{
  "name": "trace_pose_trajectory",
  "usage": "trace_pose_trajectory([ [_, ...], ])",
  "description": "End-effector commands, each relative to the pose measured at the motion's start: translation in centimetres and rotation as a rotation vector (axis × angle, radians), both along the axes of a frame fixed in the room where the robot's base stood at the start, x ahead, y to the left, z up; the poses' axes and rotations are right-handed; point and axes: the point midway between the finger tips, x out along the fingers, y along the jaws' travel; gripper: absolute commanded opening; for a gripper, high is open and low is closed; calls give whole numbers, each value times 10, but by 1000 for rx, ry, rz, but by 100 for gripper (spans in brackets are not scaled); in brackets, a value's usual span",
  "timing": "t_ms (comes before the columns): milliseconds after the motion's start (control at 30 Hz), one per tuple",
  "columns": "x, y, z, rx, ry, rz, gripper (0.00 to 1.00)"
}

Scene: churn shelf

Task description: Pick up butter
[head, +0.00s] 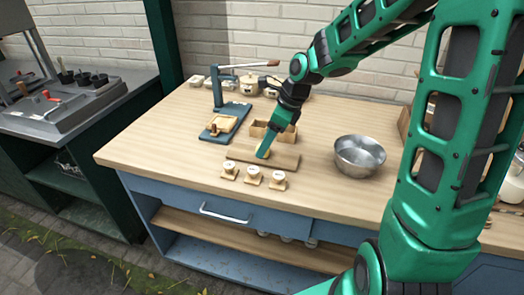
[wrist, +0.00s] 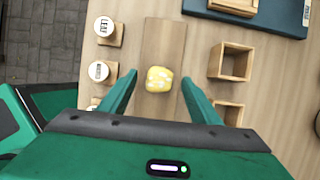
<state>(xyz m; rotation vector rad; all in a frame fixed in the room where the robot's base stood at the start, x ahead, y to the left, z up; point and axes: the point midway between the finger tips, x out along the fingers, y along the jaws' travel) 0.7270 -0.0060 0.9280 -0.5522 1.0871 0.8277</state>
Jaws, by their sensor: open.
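The butter (wrist: 159,79) is a small yellow lump with pale patches. It lies on a brown wooden board (wrist: 160,35), which also shows in the head view (head: 285,159). My gripper (wrist: 158,78) is open above the board, with one green finger on each side of the butter. Gaps show between the fingers and the butter, and I see no contact. In the head view my gripper (head: 264,154) points down at the board and mostly hides the butter, with only a bit of yellow (head: 262,152) showing.
Several small wooden blocks with white round labelled tops (head: 253,175) stand along the board's front side. Open wooden boxes (wrist: 233,61) lie on its other side. A blue press (head: 224,120) stands behind left, a metal bowl (head: 359,156) to the right. The counter's left end is clear.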

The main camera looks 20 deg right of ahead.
Motion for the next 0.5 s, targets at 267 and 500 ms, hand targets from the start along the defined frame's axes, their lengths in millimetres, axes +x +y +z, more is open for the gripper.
trace_pose_trajectory([
  [267,5,7,-20,0,0,0,57],
  [500,5,7,-20,-1,-1,0,43],
])
